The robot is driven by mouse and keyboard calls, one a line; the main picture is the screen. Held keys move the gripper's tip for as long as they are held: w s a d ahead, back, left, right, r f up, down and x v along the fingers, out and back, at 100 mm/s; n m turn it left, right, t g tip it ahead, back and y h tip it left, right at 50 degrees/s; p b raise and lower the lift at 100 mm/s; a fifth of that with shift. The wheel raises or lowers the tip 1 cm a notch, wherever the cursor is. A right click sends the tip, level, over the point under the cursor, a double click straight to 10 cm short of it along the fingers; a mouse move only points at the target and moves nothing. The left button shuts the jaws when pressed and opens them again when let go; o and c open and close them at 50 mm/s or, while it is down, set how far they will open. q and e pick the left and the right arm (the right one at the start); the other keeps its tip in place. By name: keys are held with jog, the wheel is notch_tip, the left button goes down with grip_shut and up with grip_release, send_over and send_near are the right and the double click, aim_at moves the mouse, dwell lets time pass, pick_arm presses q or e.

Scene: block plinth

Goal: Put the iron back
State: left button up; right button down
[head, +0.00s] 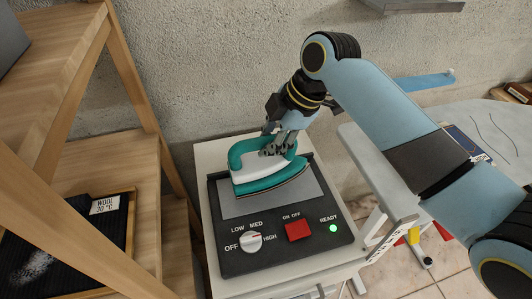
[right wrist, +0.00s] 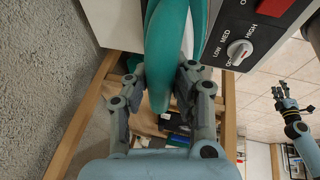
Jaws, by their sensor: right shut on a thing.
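The teal and white iron (head: 275,178) is over the grey plate (head: 241,207) of a black control station in the head view, its nose pointing right. I cannot tell whether its sole touches the plate. My right gripper (head: 277,148) is shut on the iron's teal handle. In the right wrist view the iron (right wrist: 158,58) runs between the fingers of this gripper (right wrist: 160,95). My left gripper (right wrist: 284,96) shows small at the right of the right wrist view, away from the iron; its jaws are too small to judge.
The station's panel has a white dial (head: 250,241), a red switch (head: 298,230) and a lit green READY light (head: 333,228). A wooden shelf (head: 95,160) stands close on the left, holding a tray with a "WOOL 30 °C" card (head: 105,204). An ironing board (head: 490,125) is at the right.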

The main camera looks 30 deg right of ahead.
aim_at(264, 161)
jog(key=shift+a+f, duration=0.3)
jog(key=shift+a, duration=0.3)
notch_tip(264, 161, down, 3)
jog(key=shift+f+p, duration=0.1)
jog(key=shift+p, duration=0.2)
jog(key=shift+f, duration=0.35)
jog(key=shift+f, duration=0.1)
jog(key=c, duration=1.1)
grip_release()
jog(key=shift+s, duration=0.1)
jog(key=shift+c, duration=0.2)
jog(key=v, duration=1.2)
